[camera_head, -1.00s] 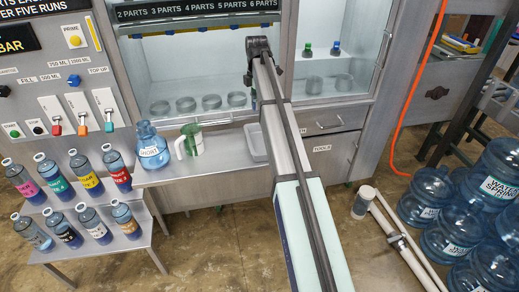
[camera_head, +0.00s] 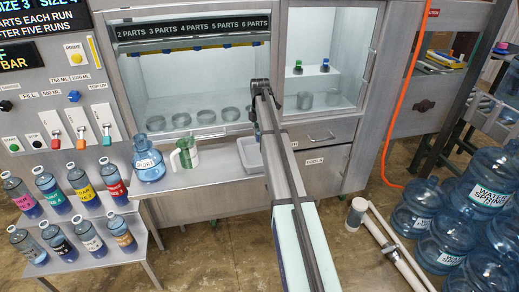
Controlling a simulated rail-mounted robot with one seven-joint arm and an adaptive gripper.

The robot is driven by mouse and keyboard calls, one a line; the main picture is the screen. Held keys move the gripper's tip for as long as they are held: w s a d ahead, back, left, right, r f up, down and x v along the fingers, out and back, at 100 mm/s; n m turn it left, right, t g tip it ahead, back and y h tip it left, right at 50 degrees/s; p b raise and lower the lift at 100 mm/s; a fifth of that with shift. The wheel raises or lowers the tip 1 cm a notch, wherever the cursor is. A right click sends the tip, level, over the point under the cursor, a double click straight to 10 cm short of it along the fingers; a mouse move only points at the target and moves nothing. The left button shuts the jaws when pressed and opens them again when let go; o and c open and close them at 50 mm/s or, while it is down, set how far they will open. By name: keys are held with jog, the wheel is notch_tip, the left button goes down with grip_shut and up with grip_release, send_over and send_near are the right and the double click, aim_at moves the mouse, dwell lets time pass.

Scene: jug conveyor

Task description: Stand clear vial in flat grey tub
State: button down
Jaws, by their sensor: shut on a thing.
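The flat grey tub (camera_head: 241,153) is a shallow tray on the grey bench, in front of the cabinet and right of the green-handled jug. My arm reaches over the bench from the lower right, covering the tub's right side. My gripper (camera_head: 256,118) hangs at the arm's end, above and behind the tub and apart from it, mostly hidden by the arm. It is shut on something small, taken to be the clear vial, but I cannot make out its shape. Two vials with green (camera_head: 298,68) and blue (camera_head: 324,66) caps stand on the cabinet shelf.
A blue jug (camera_head: 148,160) and a green-handled jug (camera_head: 184,155) stand left of the tub. Several round dishes (camera_head: 206,116) line the cabinet floor. Labelled bottles (camera_head: 83,183) fill the stepped stand at left. Large water jugs (camera_head: 488,178) stand at right.

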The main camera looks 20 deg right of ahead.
aim_at(260, 157)
jog(key=shift+f+p, duration=0.8)
jog(key=shift+f, duration=3.55)
jog(key=shift+f, duration=0.1)
jog(key=c, duration=0.9)
grip_release()
notch_tip(260, 157, up, 12)
jog(key=b, duration=0.3)
